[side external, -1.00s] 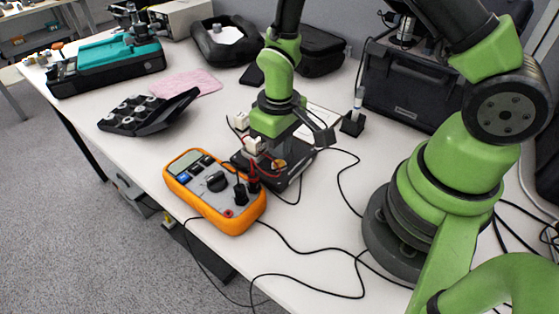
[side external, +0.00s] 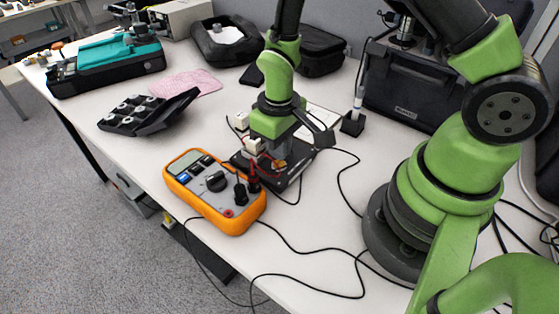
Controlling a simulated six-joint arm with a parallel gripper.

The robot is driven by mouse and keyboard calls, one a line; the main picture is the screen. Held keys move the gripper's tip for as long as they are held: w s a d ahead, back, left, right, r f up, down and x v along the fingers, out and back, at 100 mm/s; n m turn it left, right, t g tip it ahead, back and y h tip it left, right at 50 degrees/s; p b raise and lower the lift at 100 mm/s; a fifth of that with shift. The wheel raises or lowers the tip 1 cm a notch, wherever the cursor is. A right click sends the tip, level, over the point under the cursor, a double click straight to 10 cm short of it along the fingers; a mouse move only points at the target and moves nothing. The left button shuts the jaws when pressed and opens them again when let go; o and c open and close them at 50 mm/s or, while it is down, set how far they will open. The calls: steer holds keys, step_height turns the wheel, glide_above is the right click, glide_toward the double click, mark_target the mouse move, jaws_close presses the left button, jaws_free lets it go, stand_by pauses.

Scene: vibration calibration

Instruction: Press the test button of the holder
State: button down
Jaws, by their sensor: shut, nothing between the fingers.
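The holder (side external: 288,187) is a dark flat base on the white table, with red wires and small white blocks on it. My gripper (side external: 270,160) is shut and points down over the holder, low among the wires. My wrist hides much of the holder, and I cannot make out the test button or tell whether the fingertips touch it. An orange multimeter (side external: 214,190) lies just left of the holder, with two plugs and leads in it.
Black cables (side external: 315,250) cross the front of the table. A black case (side external: 144,114) with compartments and a pink cloth (side external: 186,83) lie to the left. A small black stand (side external: 353,124) and a black bag (side external: 405,95) are behind on the right.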

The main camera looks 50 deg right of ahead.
steer(key=shift+f, duration=1.05)
stand_by(0.4)
steer(key=shift+r, duration=3.5)
steer(key=shift+r, duration=0.2)
step_height(320, 180, up, 7)
steer(key=m+t, duration=0.1)
steer(key=t, duration=0.1)
glide_above(279, 163)
steer(key=s+r+m+t+y, duration=0.2)
steer(key=s+r+t, duration=0.3)
steer(key=s+r, duration=0.7)
steer(key=shift+s+r+m, duration=0.35)
steer(key=shift+r+m, duration=0.15)
steer(key=shift+r, duration=0.45)
